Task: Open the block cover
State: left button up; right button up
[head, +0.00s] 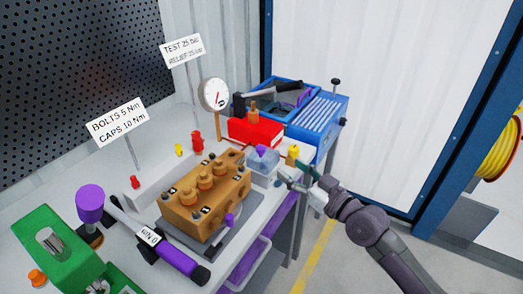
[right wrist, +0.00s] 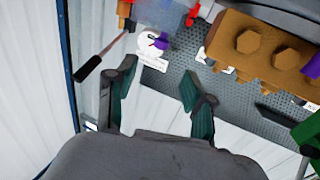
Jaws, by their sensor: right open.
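The brown pump block (head: 205,195) with several hex caps sits on a grey base plate on the bench. It also shows at upper right in the right wrist view (right wrist: 262,45). A small translucent bluish box-like piece (head: 263,160) is at the block's far right end; I cannot tell for sure whether it is the block cover. My right gripper (head: 292,175) is just right of that piece. In the right wrist view its two green-padded fingers (right wrist: 160,90) are apart with nothing between them. My left gripper is not in view.
A pressure gauge (head: 214,95), red box (head: 255,132) and blue toolbox (head: 318,118) stand behind. A purple-handled torque wrench (head: 160,248) and green device (head: 58,250) lie front left. Two sign cards (head: 118,121) stand on posts.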

aim_at(264, 150)
jog(key=x, duration=1.2)
jog(key=shift+w+a+p, duration=0.1)
jog(key=shift+a+p, duration=0.1)
jog(key=shift+p, duration=0.2)
grip_shut()
